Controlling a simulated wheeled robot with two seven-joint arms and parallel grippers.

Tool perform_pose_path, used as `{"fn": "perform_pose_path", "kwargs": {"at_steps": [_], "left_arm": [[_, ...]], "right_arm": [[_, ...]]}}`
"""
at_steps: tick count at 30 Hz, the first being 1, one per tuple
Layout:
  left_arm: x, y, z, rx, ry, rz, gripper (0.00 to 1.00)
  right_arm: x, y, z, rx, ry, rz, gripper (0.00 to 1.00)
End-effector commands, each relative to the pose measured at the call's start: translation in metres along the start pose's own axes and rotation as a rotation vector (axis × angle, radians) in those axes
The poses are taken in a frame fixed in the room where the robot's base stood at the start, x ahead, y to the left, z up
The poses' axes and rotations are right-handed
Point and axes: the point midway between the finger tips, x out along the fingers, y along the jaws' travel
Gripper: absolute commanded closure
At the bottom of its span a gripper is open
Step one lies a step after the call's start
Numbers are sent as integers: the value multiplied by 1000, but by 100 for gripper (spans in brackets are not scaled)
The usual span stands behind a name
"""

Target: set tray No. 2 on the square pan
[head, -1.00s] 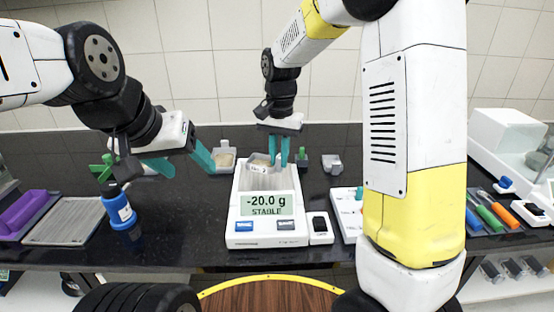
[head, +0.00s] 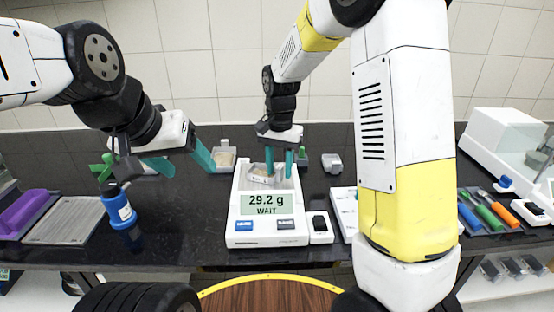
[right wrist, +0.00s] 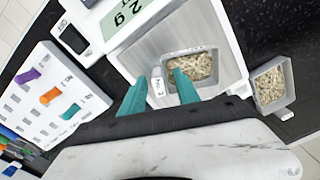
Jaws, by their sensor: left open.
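A small grey tray of pale grains (head: 260,178) sits on the square pan (head: 246,184) of the white balance, whose display reads 29.2 g WAIT. In the right wrist view the tray (right wrist: 203,66) rests on the metal pan (right wrist: 140,62). Its small white tag shows between my fingers, its number too small to be sure of. My right gripper (head: 279,164) is open around the tag end, with gaps beside it; it also shows in the right wrist view (right wrist: 160,77). My left gripper (head: 185,166) is open and empty, left of the balance above the bench.
Another grain-filled tray (head: 223,160) stands behind and left of the balance. A further small tray (head: 332,162) stands to its right. A white peg board (right wrist: 58,97) lies right of the balance in the head view.

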Motion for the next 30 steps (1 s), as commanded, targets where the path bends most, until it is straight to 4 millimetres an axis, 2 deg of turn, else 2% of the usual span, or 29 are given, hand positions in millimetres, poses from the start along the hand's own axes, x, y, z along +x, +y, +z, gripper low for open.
{"fn": "perform_pose_path", "kwargs": {"at_steps": [4, 7, 18, 25, 28, 30], "left_arm": [[0, 0, 0, 0, 0, 0, 35], [0, 0, 0, 0, 0, 0, 35], [0, 0, 0, 0, 0, 0, 35], [0, 0, 0, 0, 0, 0, 35], [0, 0, 0, 0, 0, 0, 35], [0, 0, 0, 0, 0, 0, 35]], "right_arm": [[-5, 0, 0, 0, 2, -2, 62], [-17, -1, 0, 0, 3, -3, 62], [-94, -1, 0, -1, 3, -4, 62], [-120, 0, 0, -1, 1, -2, 62], [-129, 7, 3, -9, 8, -19, 62], [-137, 20, 8, -29, 20, -47, 62]]}}
